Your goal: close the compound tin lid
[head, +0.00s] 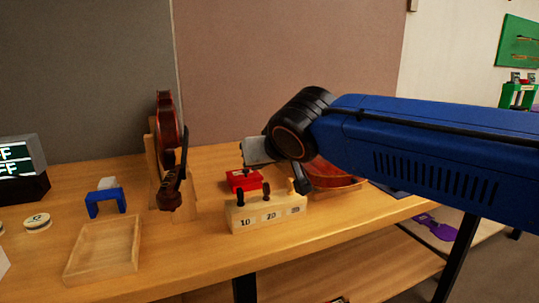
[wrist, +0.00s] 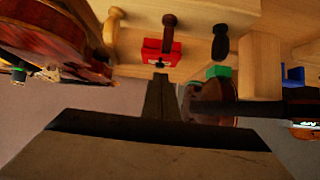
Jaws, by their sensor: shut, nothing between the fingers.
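A small red box (head: 244,181), the likely compound tin, sits on the bench behind a numbered wooden peg block. It also shows in the wrist view (wrist: 153,47), partly covered by a brown peg. I cannot tell how far its lid stands open. My gripper (wrist: 160,78) is shut and empty, its fingertips close to the red box in the wrist view. Whether they touch is unclear. In the head view my wrist hangs just above and behind the box, and the fingertips are hard to make out.
The peg block (head: 266,213) stands close in front of the red box. A violin lies right of it, partly behind my arm; another violin (head: 168,120) stands upright at left. A wooden tray (head: 105,248), blue stand (head: 105,203) and round pale tin (head: 38,221) sit further left.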

